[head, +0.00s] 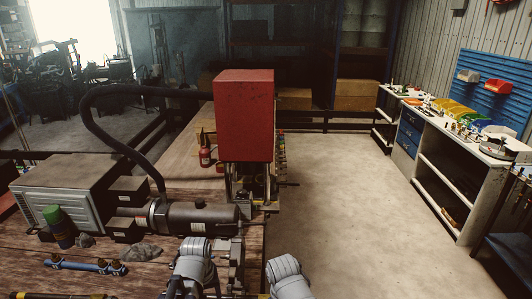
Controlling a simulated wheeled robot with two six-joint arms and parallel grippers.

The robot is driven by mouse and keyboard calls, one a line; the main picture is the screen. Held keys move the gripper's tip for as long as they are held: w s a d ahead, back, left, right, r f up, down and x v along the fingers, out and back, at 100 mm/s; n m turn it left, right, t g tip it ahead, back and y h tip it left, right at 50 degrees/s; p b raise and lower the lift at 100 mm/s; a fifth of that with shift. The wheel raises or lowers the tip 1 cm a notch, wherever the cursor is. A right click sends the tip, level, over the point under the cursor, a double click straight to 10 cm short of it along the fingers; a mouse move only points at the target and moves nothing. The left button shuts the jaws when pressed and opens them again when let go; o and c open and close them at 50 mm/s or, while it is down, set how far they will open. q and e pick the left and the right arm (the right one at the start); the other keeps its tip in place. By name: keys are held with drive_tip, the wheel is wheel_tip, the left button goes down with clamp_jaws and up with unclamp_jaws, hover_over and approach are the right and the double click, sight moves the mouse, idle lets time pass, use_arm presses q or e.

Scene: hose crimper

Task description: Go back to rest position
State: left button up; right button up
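The fingers of both grippers are not visible, and nothing can be seen held. The hose crimper with its red box-shaped housing (244,115) stands at the bench's right edge, beyond my arms. A black hose (95,125) arches on the left and comes down near a dark cylindrical unit (195,216) lying on the bench.
A grey metal box (70,200), a green-capped can (58,228) and a blue bar (85,266) lie at the left. A red bottle (205,157) stands behind. Open concrete floor (345,200) lies right of the bench, before a tool-covered workbench (450,140).

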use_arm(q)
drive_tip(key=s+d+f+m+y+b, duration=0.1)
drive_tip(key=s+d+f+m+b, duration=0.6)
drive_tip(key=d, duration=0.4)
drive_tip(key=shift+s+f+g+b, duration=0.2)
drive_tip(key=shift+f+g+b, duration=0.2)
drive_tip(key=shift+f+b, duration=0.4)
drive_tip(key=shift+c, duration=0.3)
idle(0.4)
